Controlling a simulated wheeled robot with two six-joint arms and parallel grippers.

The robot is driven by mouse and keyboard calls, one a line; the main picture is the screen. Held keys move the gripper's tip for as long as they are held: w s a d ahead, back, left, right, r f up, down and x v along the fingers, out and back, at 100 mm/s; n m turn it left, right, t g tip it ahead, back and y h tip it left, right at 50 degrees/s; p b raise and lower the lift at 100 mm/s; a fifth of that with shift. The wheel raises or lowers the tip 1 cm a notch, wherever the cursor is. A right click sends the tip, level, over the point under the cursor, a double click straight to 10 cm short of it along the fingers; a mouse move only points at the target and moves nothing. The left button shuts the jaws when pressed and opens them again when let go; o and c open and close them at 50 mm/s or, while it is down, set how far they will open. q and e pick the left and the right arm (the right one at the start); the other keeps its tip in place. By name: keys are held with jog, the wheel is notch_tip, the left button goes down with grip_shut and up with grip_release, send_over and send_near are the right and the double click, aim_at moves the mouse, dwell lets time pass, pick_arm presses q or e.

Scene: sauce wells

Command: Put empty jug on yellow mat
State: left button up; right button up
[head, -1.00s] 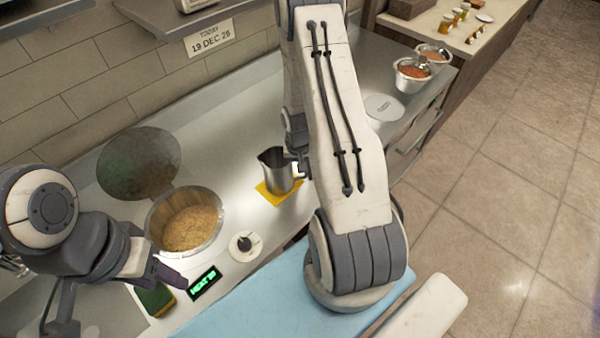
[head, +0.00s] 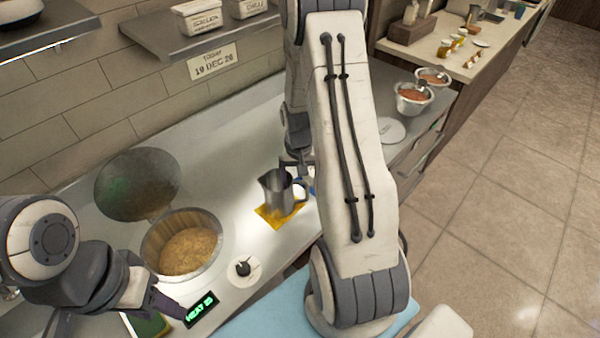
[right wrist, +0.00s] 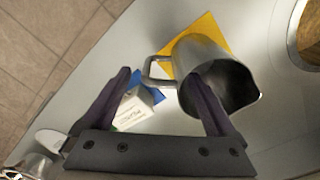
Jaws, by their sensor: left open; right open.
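A steel jug (head: 279,193) stands upright on the yellow mat (head: 268,218); in the right wrist view the jug (right wrist: 190,50) overlaps the mat (right wrist: 208,27), and its inside looks dark and empty. My right gripper (head: 300,170) is open at the handle side of the jug. In the right wrist view the gripper's fingers (right wrist: 165,90) are apart, with the handle just beyond and between them; contact cannot be told. My left gripper (head: 172,302) is open and empty, low at the left near the heat display.
A pot of grain-like food (head: 187,250) with its lid (head: 137,184) behind it is left of the mat. A heat display (head: 201,309) and round knob (head: 243,269) are at the front. A small white box (right wrist: 133,108) stands close to the jug. Sauce bowls (head: 413,97) are far right.

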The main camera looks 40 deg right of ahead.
notch_tip(320, 180, up, 5)
jog(key=shift+r+b, duration=0.15)
jog(key=shift+b, duration=0.35)
jog(key=shift+a+r, duration=0.1)
jog(key=shift+a, duration=0.15)
jog(key=s+a+r+n, duration=0.1)
jog(key=a+r+n, duration=0.2)
jog(key=a, duration=0.5)
jog(key=s+a+r+n, duration=0.1)
jog(key=a+r+n, duration=0.25)
jog(key=a, duration=0.55)
jog(key=s+a+r+n, duration=0.2)
jog(key=s+a+n, duration=0.2)
jog(key=s+a, duration=0.2)
jog(key=s+a+r+n+y, duration=0.1)
jog(key=s+a+r+n, duration=0.2)
jog(key=s+a, duration=0.3)
jog(key=s+n, duration=0.1)
jog(key=s, duration=0.3)
jog(key=shift+s+a, duration=0.15)
